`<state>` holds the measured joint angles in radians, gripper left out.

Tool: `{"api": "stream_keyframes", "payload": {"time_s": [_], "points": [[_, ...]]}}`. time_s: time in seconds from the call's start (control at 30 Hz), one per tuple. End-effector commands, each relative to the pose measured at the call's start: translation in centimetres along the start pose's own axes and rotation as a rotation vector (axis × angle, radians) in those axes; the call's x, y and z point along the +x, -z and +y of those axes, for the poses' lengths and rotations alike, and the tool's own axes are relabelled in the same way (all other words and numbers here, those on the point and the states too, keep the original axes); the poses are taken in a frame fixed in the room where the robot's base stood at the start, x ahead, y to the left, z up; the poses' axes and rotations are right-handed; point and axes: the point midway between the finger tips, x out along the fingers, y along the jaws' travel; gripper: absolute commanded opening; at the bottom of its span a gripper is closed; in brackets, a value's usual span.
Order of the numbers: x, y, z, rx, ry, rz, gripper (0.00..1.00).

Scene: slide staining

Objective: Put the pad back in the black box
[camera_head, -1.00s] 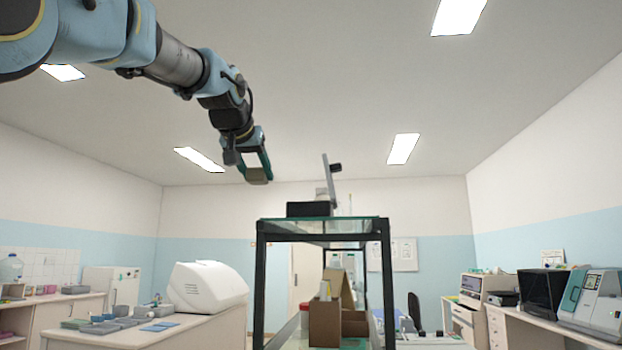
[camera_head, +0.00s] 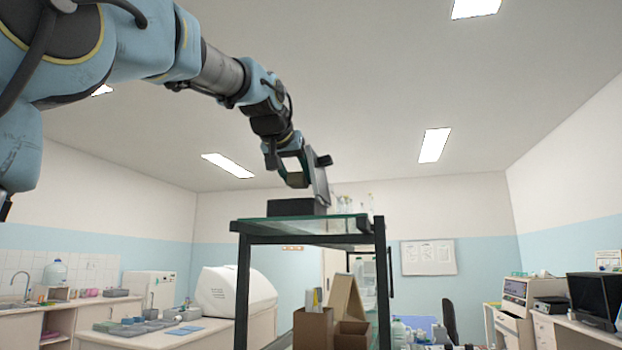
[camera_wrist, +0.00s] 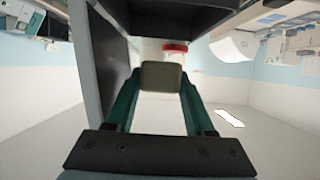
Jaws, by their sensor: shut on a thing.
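My gripper (camera_head: 296,178) is shut on the pad (camera_head: 298,181), a small olive-tan block. In the wrist view the pad (camera_wrist: 162,76) sits between the tips of the two green fingers. The black box (camera_head: 296,208) stands on the glass top of a black-framed shelf, with its grey lid (camera_head: 320,186) raised at the right. The pad is held a little above the box, close to the lid. In the wrist view the lid (camera_wrist: 86,70) is on the left and the dark box (camera_wrist: 185,18) is at the top. The inside of the box is hidden in the head view.
Several bottles (camera_head: 345,203) stand on the glass shelf (camera_head: 280,226) to the right of the lid. Below are brown cardboard boxes (camera_head: 313,327). A red round thing (camera_wrist: 175,47) shows near the box in the wrist view. Room to the left of the box is clear.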

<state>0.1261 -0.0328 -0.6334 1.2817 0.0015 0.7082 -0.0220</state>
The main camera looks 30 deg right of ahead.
Motion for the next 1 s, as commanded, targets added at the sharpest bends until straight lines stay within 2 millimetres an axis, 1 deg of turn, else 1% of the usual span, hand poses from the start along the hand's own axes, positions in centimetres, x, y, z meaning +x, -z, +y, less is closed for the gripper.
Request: {"api": "stream_keyframes", "payload": {"time_s": [0.17,0.27,0.43,0.5,0.7,1.0], "points": [[0.1,-0.3,0.0,0.000,0.001,0.000,0.00],[0.3,-0.9,0.0,0.001,0.001,0.000,0.00],[1.0,-2.4,0.0,0.001,0.002,-0.003,0.00],[1.4,-3.4,0.0,0.000,0.000,0.000,0.00],[2.0,-4.8,0.0,0.001,0.000,0.000,0.00],[2.3,-5.5,0.0,0.000,0.000,0.000,0.00]]}}
